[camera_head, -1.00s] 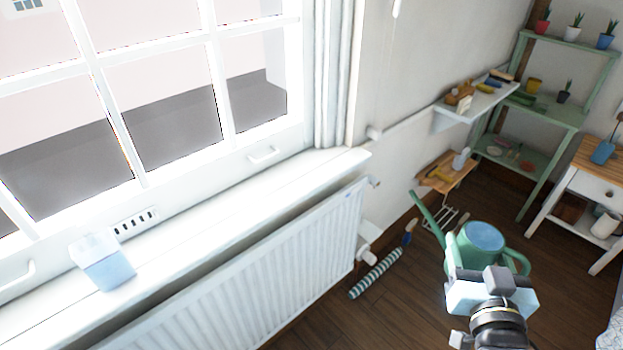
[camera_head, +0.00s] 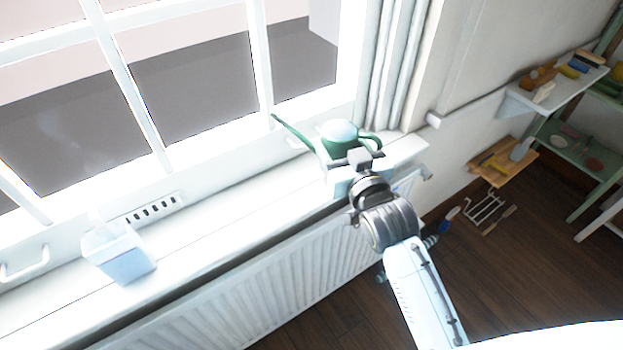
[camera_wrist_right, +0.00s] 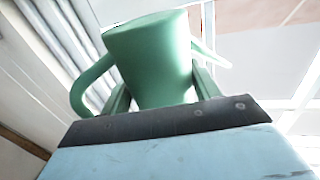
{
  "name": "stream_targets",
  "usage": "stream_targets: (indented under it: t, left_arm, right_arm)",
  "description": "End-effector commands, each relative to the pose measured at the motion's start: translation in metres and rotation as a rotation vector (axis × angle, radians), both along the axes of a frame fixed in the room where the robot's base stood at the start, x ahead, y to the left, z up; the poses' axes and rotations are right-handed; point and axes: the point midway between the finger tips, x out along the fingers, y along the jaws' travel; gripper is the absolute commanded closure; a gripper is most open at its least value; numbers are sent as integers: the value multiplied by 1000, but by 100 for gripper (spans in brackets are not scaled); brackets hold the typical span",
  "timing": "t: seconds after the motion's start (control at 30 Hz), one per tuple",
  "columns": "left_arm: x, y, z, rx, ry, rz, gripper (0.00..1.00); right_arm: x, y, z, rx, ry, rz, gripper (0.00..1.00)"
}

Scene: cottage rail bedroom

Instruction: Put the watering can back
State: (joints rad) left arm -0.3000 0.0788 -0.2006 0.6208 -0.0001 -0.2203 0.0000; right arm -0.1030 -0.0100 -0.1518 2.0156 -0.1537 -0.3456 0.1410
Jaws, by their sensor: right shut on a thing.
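The green watering can (camera_head: 326,147) is at the right end of the white windowsill (camera_head: 215,235), with its spout pointing left toward the window and its handle on the right. My right gripper (camera_head: 350,163) is shut on the can from the near side. In the right wrist view the can's green body (camera_wrist_right: 152,60) sits between the two fingers (camera_wrist_right: 160,98), with its handle on the left. Whether the can's base touches the sill is hidden by the gripper. My left gripper is not in view.
A pale blue-white container (camera_head: 120,254) stands on the sill at the left. The radiator (camera_head: 270,295) is below the sill. A wall shelf (camera_head: 555,90) with small items is at the right. The middle of the sill is clear.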

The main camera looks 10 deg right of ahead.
Motion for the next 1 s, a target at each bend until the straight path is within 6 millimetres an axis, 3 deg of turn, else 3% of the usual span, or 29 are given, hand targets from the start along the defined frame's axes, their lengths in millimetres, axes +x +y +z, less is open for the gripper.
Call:
stream_targets:
  t: [0.1, 0.23, 0.5, 0.9, 1.0]
  left_arm:
    - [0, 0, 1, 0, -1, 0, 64]
    - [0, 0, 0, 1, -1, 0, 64]
    - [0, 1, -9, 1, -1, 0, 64]
    - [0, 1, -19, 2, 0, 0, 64]
    - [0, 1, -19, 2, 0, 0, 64]
  right_arm:
    - [28, 11, 3, -7, -7, 35, 74]
    - [42, 17, -3, -12, -2, 52, 74]
    - [43, 18, -52, -10, 2, 54, 74]
    - [43, 17, -96, -11, 0, 54, 74]
    - [44, 17, -99, -11, -2, 54, 74]
